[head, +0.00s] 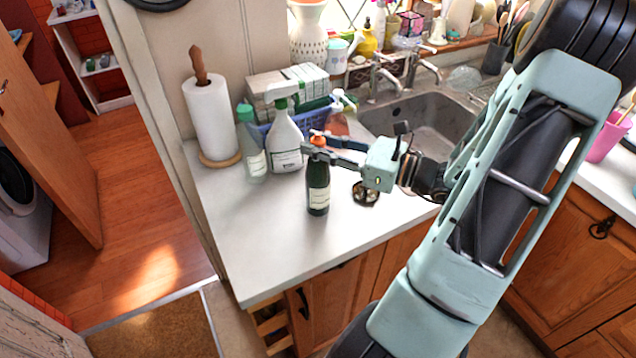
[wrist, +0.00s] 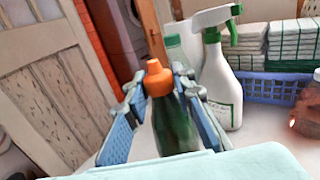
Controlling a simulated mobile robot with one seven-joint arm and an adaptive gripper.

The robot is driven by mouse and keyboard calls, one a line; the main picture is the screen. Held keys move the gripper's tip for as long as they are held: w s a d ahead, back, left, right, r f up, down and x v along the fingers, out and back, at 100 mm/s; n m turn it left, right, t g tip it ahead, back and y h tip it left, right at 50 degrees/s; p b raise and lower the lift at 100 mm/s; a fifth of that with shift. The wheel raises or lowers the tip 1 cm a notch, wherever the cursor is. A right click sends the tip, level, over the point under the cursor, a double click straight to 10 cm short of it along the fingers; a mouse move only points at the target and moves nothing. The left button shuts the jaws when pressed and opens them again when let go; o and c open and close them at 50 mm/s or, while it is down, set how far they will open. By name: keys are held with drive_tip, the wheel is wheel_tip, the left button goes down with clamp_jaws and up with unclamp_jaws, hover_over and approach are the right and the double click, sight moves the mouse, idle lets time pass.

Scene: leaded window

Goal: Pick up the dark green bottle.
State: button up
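The dark green bottle (head: 318,188) with an orange cap and a pale label stands upright near the front left of the white worktop. In the wrist view the bottle (wrist: 173,128) shows between my two fingers, its orange cap at the top. My gripper (head: 318,146) reaches in from the right at the height of the bottle's neck and shoulder. Its blue-padded fingers (wrist: 165,118) are spread, one on each side of the bottle. A gap shows on the left finger's side; contact on the right side cannot be told. The bottle's base is hidden in the wrist view.
A white spray bottle (head: 286,142) and a pale green-capped bottle (head: 251,150) stand close behind. A paper towel roll (head: 211,118) is at the left, with a blue basket (head: 262,133) behind. A sink (head: 432,118) lies right. The worktop's front is clear.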

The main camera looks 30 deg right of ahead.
drive_tip(key=c, duration=0.5)
clamp_jaws()
drive_tip(key=shift+r, duration=0.2)
